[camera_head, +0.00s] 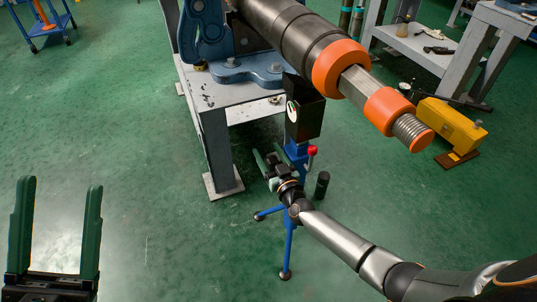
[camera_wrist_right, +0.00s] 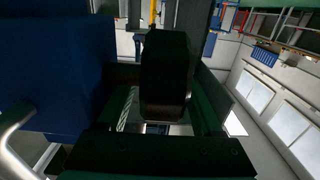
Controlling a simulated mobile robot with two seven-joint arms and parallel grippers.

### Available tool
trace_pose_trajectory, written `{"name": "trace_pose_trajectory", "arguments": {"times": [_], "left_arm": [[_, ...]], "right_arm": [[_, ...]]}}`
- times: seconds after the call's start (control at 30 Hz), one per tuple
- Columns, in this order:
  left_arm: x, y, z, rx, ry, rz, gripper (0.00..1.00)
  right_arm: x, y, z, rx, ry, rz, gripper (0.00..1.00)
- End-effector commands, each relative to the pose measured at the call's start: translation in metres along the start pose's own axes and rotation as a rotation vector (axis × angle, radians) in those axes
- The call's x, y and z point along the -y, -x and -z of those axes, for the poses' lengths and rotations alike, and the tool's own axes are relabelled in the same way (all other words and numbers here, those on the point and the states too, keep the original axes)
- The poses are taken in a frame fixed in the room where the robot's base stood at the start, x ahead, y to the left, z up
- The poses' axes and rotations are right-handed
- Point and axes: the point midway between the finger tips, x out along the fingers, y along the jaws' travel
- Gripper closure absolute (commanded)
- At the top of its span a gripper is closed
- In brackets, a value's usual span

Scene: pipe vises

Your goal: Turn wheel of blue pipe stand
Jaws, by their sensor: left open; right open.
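The blue pipe stand (camera_head: 296,153) stands right of the table leg in the head view, with a black head, a red knob (camera_head: 312,151) and blue legs. My right gripper (camera_head: 268,160) is open beside the stand's column, its green fingers pointing up and left in the picture. In the right wrist view a dark rounded part (camera_wrist_right: 165,75), possibly the stand's wheel, sits between the open fingers; I cannot tell if they touch it. A blue surface (camera_wrist_right: 50,70) fills the left there. The wheel is not clear in the head view. My left gripper (camera_head: 55,222) is open and empty at lower left.
A thick pipe (camera_head: 300,35) with orange collars extends over the stand from a blue vise (camera_head: 210,40) on a grey table (camera_head: 212,100). A dark cylinder (camera_head: 322,185) is beside the stand. A yellow block (camera_head: 450,125) lies at right.

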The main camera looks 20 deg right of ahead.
Motion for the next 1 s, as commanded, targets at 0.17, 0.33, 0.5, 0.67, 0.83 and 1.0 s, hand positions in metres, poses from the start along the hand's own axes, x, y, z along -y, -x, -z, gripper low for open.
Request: {"name": "trace_pose_trajectory", "arguments": {"times": [0.17,0.33,0.5,0.67,0.83,1.0], "left_arm": [[-0.0002,-0.0003,0.0002,0.000,0.000,-0.001,0.32],[-0.0004,-0.0003,0.0001,0.000,0.000,-0.002,0.32],[-0.0006,-0.0003,0.0001,0.001,0.000,-0.003,0.32],[-0.0007,-0.0002,0.0000,0.001,-0.001,-0.003,0.32],[-0.0007,-0.0002,0.0000,0.001,-0.001,-0.003,0.32],[-0.0015,0.0017,-0.0019,0.001,0.000,-0.003,0.32]], "right_arm": [[0.0003,0.0003,0.0001,0.000,0.000,0.000,0.40],[0.0003,0.0004,0.0000,0.000,0.000,0.000,0.59],[0.0003,0.0005,0.0000,0.000,0.000,0.000,0.79],[0.0003,0.0006,-0.0001,0.000,0.000,0.000,0.97],[0.0003,0.0006,-0.0001,0.000,0.000,0.000,1.00],[0.0003,0.0008,-0.0013,-0.006,0.000,0.000,1.00]]}}
